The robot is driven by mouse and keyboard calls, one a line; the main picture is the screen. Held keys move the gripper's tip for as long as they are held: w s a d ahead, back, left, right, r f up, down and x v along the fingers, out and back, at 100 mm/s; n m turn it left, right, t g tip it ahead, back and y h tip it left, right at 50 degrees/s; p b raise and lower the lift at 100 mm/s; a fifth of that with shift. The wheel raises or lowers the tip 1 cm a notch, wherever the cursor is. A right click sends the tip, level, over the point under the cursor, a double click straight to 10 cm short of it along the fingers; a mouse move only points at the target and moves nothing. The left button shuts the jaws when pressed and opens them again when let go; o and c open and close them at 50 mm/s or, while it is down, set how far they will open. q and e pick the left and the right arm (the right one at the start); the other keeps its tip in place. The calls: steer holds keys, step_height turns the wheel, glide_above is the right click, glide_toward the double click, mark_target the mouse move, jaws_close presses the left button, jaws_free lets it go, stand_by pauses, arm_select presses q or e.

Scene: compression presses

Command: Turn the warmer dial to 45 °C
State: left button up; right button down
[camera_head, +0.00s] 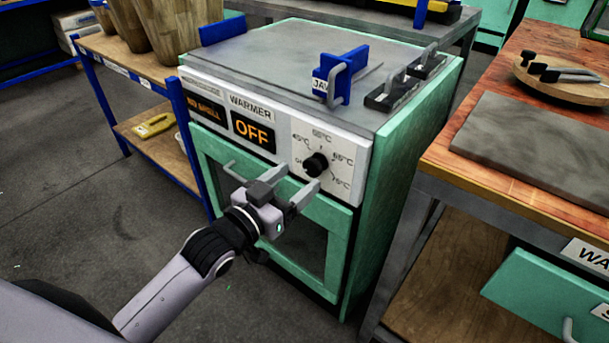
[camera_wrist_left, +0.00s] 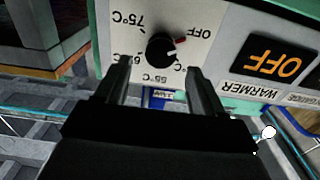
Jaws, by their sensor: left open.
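The warmer dial (camera_head: 316,164) is a black knob on the white front panel of the green warmer (camera_head: 385,185). Temperature labels from 45 °C to 75 °C and an OFF label surround it. The warmer display (camera_head: 253,132) reads OFF in orange. In the left wrist view the dial (camera_wrist_left: 162,50) shows a red mark on the side toward OFF. My left gripper (camera_head: 272,176) is open and empty in front of the panel, below and left of the dial. In the wrist view its fingertips (camera_wrist_left: 158,70) stand either side of the dial's near edge; contact cannot be told. My right gripper is not in view.
A wooden bench (camera_head: 450,170) stands close at the right. A blue-framed shelf (camera_head: 125,65) stands at the left. The floor in front is clear.

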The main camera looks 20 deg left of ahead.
mark_target(310, 168)
arm_select(q)
steer(key=shift+b+x, duration=0.3)
steer(key=shift+x, duration=1.5)
steer(key=c, duration=1)
